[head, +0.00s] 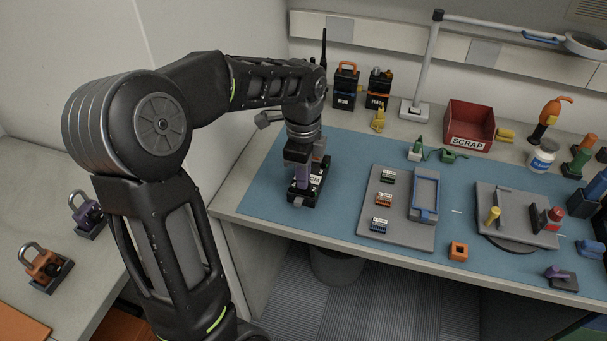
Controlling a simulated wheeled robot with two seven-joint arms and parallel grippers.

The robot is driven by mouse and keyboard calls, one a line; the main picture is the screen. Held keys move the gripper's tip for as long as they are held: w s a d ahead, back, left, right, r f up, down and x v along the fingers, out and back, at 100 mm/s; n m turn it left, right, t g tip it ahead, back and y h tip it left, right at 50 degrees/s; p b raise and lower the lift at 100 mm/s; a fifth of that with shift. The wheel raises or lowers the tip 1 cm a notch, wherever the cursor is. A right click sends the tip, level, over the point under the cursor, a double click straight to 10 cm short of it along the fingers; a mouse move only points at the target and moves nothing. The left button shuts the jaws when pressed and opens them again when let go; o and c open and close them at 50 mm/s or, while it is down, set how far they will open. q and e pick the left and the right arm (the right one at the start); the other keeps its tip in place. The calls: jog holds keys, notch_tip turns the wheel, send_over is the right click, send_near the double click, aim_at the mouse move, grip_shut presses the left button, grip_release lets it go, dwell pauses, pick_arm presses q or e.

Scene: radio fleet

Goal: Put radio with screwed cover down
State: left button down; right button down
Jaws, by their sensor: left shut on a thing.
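My left arm reaches across to the left part of the blue mat (345,222) on the workbench. My left gripper (302,172) points down and is shut on a dark radio (297,200), which has a white label on its right side. The gripper covers much of the radio's top, so its cover and any screws cannot be made out. The radio is low at the mat; I cannot tell whether it touches it. My right gripper is not in view.
A grey tray (399,238) with small coloured parts lies right of the radio. A red scrap bin (470,122), dark boxes (344,92) and a lamp (416,105) stand behind. A grey fixture (490,202) is further right. Bare mat surrounds the radio's front and left.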

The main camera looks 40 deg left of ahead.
pick_arm(q)
jog(key=c, duration=1.6)
grip_release()
jog(key=shift+o, duration=0.2)
notch_tip(320, 180, up, 12)
jog(key=shift+s+p, duration=0.15)
jog(key=shift+p, duration=0.15)
jog(key=shift+d, duration=0.1)
